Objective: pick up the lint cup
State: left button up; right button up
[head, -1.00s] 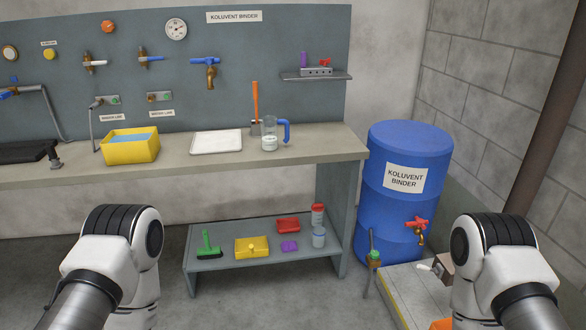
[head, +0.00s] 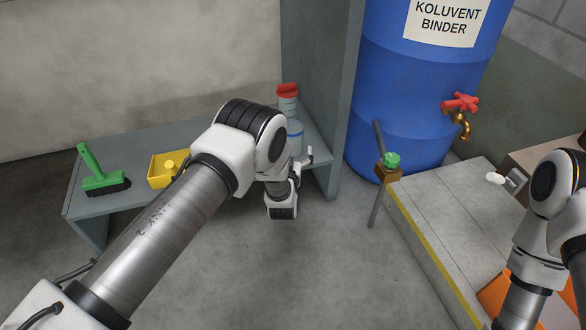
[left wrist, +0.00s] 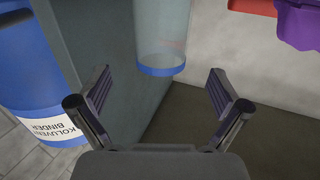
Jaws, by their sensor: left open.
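A clear cup with a blue band, which I take as the lint cup (head: 295,146), stands at the right end of the low grey shelf, partly hidden by my left arm. In the left wrist view the cup (left wrist: 162,35) shows large, its blue-banded end between and just beyond the fingertips. My left gripper (left wrist: 160,78) is open with one finger to each side, not closed on the cup. In the head view the left gripper (head: 300,165) is mostly hidden by its wrist. My right arm is at the lower right, its gripper out of sight.
A red-capped container (head: 288,100) stands right behind the cup. The shelf's side panel (head: 325,80) and blue barrel (head: 415,110) are to the right. A green brush (head: 102,175) and yellow box (head: 165,172) lie left. A purple thing (left wrist: 298,22) shows near the cup.

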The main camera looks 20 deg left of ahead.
pick_arm(q)
jog(key=b+x, duration=0.3)
jog(key=x, duration=0.1)
jog(key=b+x, duration=0.3)
jog(key=shift+w+a+r, duration=0.2)
jog(key=shift+w+r, duration=0.05)
jog(key=shift+w, duration=0.15)
jog(key=shift+w+r, duration=0.15)
jog(key=shift+w, duration=0.05)
jog(key=shift+r, duration=0.15)
jog(key=shift+c, duration=0.4)
jog(key=shift+s, duration=0.1)
jog(key=c, duration=1.1)
